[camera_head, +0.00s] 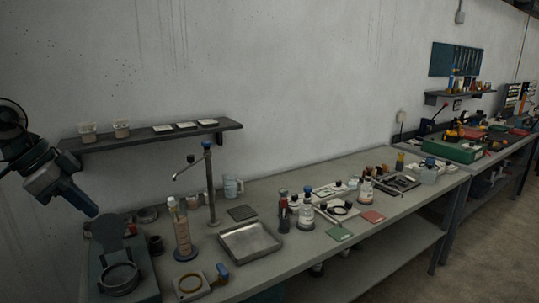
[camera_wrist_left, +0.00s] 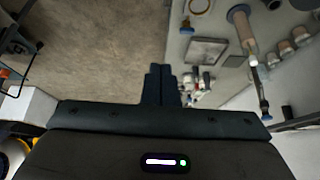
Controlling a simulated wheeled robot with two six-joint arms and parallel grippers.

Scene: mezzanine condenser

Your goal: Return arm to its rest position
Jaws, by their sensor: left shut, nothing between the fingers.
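My left arm comes in at the far left of the head view, raised above the left end of the workbench (camera_head: 290,200). Its gripper (camera_head: 88,206) points down and to the right, in front of the wall and apart from the bench. In the left wrist view the two dark fingers (camera_wrist_left: 160,84) lie together, shut with nothing between them. My right gripper is in neither view.
A wall shelf (camera_head: 150,137) with jars and small trays is close to my left gripper. Below stand a dark device with a ring (camera_head: 120,278), a tall cylinder (camera_head: 182,230), a metal stand (camera_head: 210,185) and a metal tray (camera_head: 225,233). Several bottles are mid-bench.

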